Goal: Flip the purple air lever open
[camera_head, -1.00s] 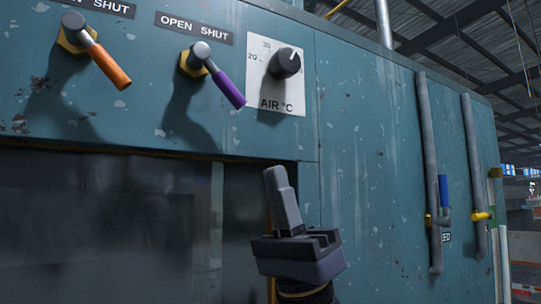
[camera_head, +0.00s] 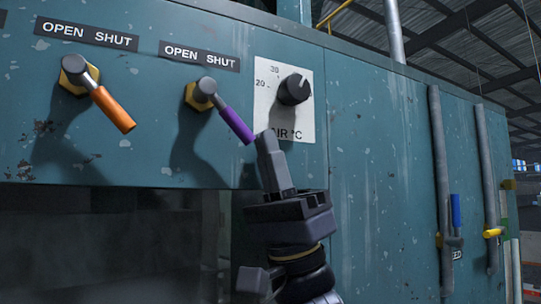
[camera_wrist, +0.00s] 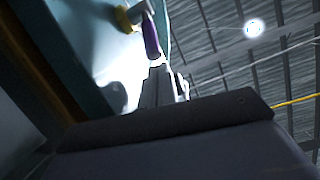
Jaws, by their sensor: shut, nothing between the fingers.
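The purple air lever (camera_head: 236,124) is mounted on the teal panel below an "OPEN SHUT" label (camera_head: 199,56). Its handle slants down to the right, towards the SHUT side. My gripper (camera_head: 266,138) is shut and empty, pointing up. Its tip is at the lower right end of the purple handle; I cannot tell whether they touch. In the wrist view the purple lever (camera_wrist: 151,36) shows just beyond the tip of my gripper (camera_wrist: 156,72).
An orange lever (camera_head: 112,109) slants the same way to the left. The AIR °C knob (camera_head: 293,89) is close on the right. Vertical pipes with a blue handle (camera_head: 455,210) and a yellow handle (camera_head: 492,233) are farther right. A dark window lies below.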

